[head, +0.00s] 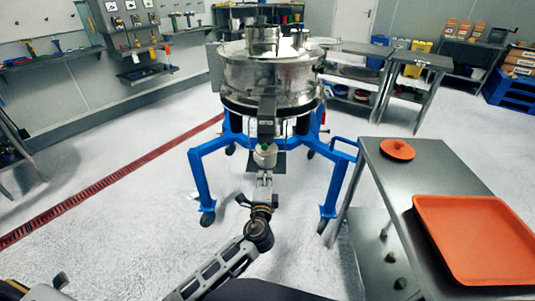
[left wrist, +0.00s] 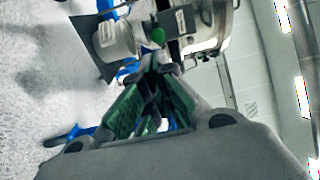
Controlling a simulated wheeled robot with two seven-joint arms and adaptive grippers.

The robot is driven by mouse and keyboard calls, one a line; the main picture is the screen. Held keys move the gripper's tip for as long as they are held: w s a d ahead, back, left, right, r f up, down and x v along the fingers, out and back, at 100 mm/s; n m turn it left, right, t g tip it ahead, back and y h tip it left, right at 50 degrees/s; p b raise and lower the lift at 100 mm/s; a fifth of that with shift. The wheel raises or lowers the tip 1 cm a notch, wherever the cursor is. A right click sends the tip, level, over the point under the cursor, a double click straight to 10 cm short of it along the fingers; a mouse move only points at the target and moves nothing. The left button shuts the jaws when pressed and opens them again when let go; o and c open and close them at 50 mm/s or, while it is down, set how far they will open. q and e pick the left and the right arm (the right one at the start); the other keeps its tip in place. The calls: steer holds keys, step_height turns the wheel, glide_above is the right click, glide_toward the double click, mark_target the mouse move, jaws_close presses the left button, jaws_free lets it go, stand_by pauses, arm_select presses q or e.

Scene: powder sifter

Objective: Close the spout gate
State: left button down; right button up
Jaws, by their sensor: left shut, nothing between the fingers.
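The steel powder sifter (head: 270,82) stands on a blue wheeled frame in the middle of the head view. Its grey spout (head: 267,112) slopes down its front towards me. A pale round fitting (head: 264,158) and a dark plate (head: 281,163) sit at the spout's lower end. In the left wrist view a green knob (left wrist: 158,35) shows next to the ribbed white fitting (left wrist: 115,38). My left gripper (head: 264,176) is below the fitting; its fingertips (left wrist: 160,63) are together, empty, just short of the knob. Whether the gate is open I cannot tell.
The blue frame's legs (head: 201,180) stand on both sides of my left arm. A steel table (head: 400,180) at the right holds an orange tray (head: 475,235) and an orange lid (head: 397,149). The floor at the left is clear.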

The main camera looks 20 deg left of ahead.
arm_select(q)
glide_toward(268, 144)
steer(key=b+x, duration=0.1)
steer(key=x, duration=0.3)
steer(key=shift+d, duration=0.1)
arm_select(e)
steer(key=r, duration=0.3)
steer(key=shift+w+a, duration=0.3)
stand_by(0.4)
arm_select(q)
steer(key=shift+b, duration=0.3)
arm_select(e)
steer(key=shift+f, duration=0.1)
arm_select(q)
steer(key=shift+w, duration=0.5)
steer(key=b+x, duration=0.2)
steer(key=x, duration=0.2)
steer(key=shift+w, duration=0.2)
steer(key=shift+a+r, duration=0.2)
steer(key=shift+r, duration=0.05)
arm_select(e)
steer(key=r, duration=0.3)
steer(key=shift+w+a+r+t+y, duration=0.1)
steer(key=shift+a+t+y, duration=0.2)
steer(key=shift+a+t, duration=0.1)
